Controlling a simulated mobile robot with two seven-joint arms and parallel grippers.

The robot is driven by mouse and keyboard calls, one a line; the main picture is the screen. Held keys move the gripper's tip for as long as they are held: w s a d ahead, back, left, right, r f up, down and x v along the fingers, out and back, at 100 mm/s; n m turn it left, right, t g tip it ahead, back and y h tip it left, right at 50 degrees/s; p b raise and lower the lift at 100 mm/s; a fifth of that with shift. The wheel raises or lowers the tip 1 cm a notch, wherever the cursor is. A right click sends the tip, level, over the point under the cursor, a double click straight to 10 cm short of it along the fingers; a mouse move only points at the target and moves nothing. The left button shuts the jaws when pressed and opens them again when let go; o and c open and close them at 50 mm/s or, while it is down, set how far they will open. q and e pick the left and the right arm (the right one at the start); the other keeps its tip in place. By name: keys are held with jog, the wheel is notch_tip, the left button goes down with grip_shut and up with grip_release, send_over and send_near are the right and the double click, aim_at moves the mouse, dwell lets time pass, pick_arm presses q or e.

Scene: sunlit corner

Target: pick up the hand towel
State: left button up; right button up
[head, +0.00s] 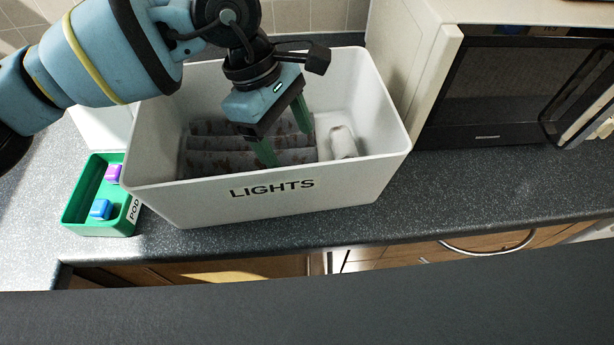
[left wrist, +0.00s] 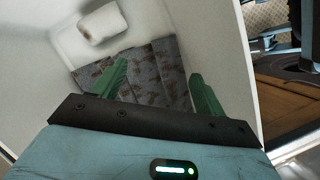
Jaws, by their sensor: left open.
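The hand towel (head: 211,161) is a folded, grey-brown patterned cloth. It lies inside a white bin labelled LIGHTS (head: 270,203) on the counter. My left gripper (head: 284,136) reaches down into the bin over the towel, with its green fingers apart. In the left wrist view the towel (left wrist: 152,68) shows beyond and between the open fingers (left wrist: 155,88). Nothing is held between them. I cannot tell whether the fingertips touch the cloth. The gripper body hides part of the towel. My right gripper is not in view.
A small white item (head: 343,142) lies in the bin right of the towel. A green tray (head: 88,229) with a purple and a blue pod stands left of the bin. A microwave (head: 490,95) stands close on the right. The counter's front edge is clear.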

pick_arm(q)
jog(key=b+x, duration=0.1)
jog(key=x, duration=0.4)
jog(key=shift+f, duration=0.1)
jog(key=shift+s+d+f+b, duration=0.1)
jog(key=shift+f+b, duration=0.25)
jog(key=shift+b, duration=0.05)
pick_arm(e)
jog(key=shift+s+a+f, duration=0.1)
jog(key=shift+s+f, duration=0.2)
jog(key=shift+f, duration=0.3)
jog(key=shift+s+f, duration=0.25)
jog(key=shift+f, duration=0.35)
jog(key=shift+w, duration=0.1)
pick_arm(q)
jog(key=shift+f, duration=0.15)
jog(key=shift+c, duration=0.2)
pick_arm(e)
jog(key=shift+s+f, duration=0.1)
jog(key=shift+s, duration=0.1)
pick_arm(q)
jog(key=c, duration=0.4)
grip_shut()
